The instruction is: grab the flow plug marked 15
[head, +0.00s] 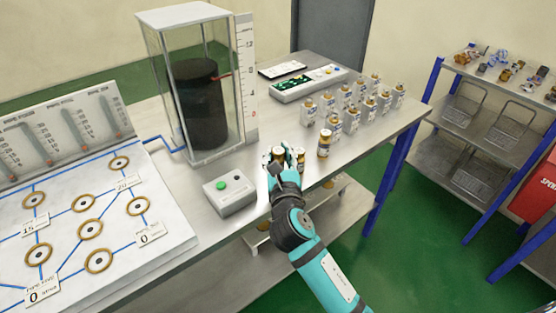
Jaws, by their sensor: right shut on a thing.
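My right gripper (284,161) is at the front edge of the metal table, shut on a brass-coloured plug (278,154), which it partly hides. No number can be read on this plug. Another brass-coloured plug (325,143) stands upright just right of the gripper, apart from the rows behind. Several plugs with pale labelled bodies and brass tops (352,117) stand in rows farther back; their numbers are too small to read. My left gripper is not in view.
A control box with a green button (229,192) is left of the gripper. A clear tank with a dark cylinder (199,110) stands behind it. A white panel with brass rings (90,229) fills the left. A shelf rack (488,117) is at the right.

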